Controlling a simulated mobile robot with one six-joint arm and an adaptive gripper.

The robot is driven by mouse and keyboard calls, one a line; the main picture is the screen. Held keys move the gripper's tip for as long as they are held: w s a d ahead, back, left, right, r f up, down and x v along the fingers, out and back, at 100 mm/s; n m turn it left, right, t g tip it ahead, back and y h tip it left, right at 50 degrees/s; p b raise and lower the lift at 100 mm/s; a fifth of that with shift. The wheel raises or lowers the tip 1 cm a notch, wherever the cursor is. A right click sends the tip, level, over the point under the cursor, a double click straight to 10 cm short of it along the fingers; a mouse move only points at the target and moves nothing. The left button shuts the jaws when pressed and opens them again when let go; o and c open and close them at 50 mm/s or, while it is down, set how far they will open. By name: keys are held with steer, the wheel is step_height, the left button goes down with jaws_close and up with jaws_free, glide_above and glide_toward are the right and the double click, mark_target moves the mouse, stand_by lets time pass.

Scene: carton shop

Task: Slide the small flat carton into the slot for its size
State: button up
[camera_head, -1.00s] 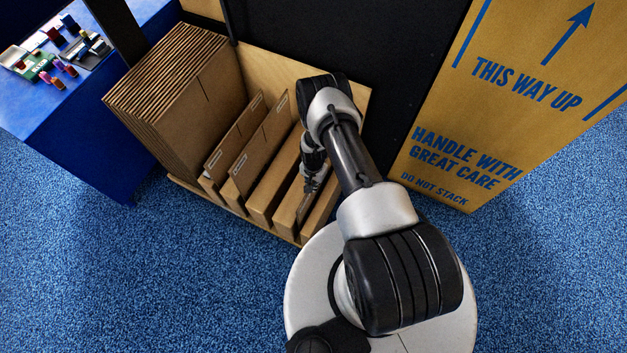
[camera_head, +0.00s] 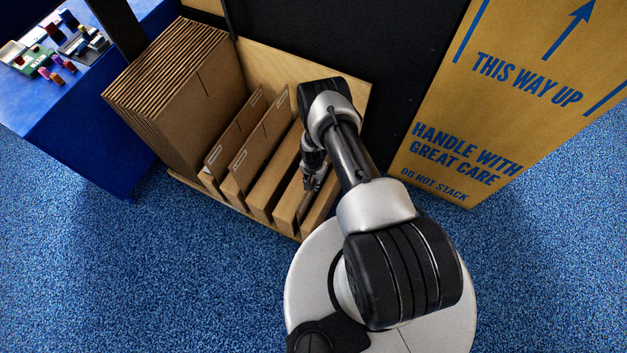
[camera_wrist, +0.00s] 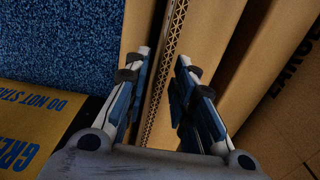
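A thin flat carton (camera_wrist: 166,75) shows its corrugated edge in the wrist view, running between my two fingers. It stands upright in a slot near the right end of the wooden rack (camera_head: 345,88). My gripper (camera_wrist: 163,58) is open, with a finger on each side of the edge and a visible gap to each. In the head view my gripper (camera_head: 313,182) is low among the right-hand slots, and my arm hides part of them. Most of the carton's face is hidden.
Thick cardboard-coloured dividers (camera_head: 272,182) separate the slots. Labelled upright pieces (camera_head: 238,135) stand left of them, beside a stack of large cartons (camera_head: 185,85). A tall printed box (camera_head: 480,110) stands right of the rack. A blue table (camera_head: 90,125) is left; blue carpet (camera_head: 190,275) is open in front.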

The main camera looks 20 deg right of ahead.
steer(key=shift+o, duration=0.3)
step_height(320, 180, up, 12)
stand_by(0.5)
